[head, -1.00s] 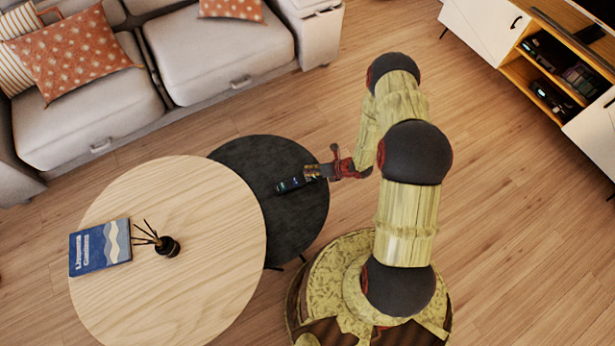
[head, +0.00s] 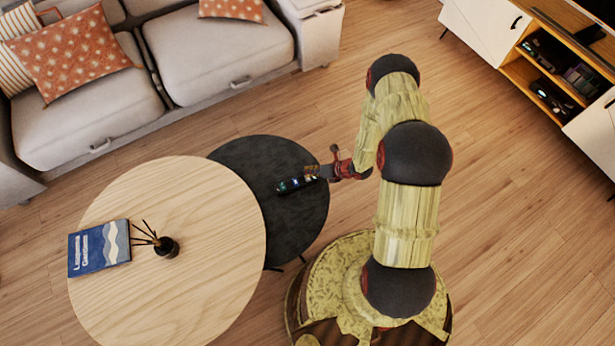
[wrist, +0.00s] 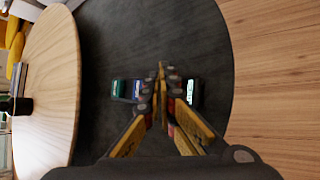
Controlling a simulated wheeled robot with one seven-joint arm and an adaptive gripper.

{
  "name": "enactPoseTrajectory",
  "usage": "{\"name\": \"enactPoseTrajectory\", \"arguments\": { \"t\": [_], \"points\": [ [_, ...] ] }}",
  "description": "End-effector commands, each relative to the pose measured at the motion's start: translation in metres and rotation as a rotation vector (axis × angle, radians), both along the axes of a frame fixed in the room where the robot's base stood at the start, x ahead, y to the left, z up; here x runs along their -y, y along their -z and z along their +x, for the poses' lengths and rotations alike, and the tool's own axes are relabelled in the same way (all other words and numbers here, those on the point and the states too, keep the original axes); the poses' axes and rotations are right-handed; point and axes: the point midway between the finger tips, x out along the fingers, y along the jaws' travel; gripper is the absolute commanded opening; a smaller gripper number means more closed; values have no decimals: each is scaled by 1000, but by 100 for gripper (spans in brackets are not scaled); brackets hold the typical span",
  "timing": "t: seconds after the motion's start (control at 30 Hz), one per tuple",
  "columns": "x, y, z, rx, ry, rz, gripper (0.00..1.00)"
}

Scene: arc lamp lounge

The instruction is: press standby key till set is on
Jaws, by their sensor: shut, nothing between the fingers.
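A dark remote-like device (head: 290,185) with small lit coloured keys lies on the round black side table (head: 296,220). In the wrist view the same device (wrist: 124,90) runs crosswise, with green and blue keys on its left and a pale lit patch on its right. My gripper (head: 314,172) is at its right end in the head view. In the wrist view my gripper (wrist: 162,72) is shut and empty, its fingertips over the device's middle and hiding part of it. I cannot tell whether they touch it. Only a dark edge of the television (head: 597,5) shows, so its state is unclear.
A larger round wooden table (head: 190,260) stands beside the black one, holding a blue book (head: 98,248) and a reed diffuser (head: 166,246). A grey sofa (head: 215,60) is behind. A media cabinet (head: 485,25) stands at the upper right. Open floor lies between.

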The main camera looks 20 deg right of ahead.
Motion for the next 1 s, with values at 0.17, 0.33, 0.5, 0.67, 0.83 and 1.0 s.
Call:
{"name": "enactPoseTrajectory", "arguments": {
  "t": [0.17, 0.33, 0.5, 0.67, 0.83, 1.0],
  "points": [
    [0, 3, 0, 0, 0, 0, 0],
    [0, 4, 0, 0, 0, 0, 0],
    [0, 6, 0, -1, -1, 0, 0],
    [0, 8, 0, -1, -1, 0, 0],
    [0, 10, 0, -1, -1, 0, 0],
    [0, 10, 0, -1, -1, 0, 0]
  ]
}}
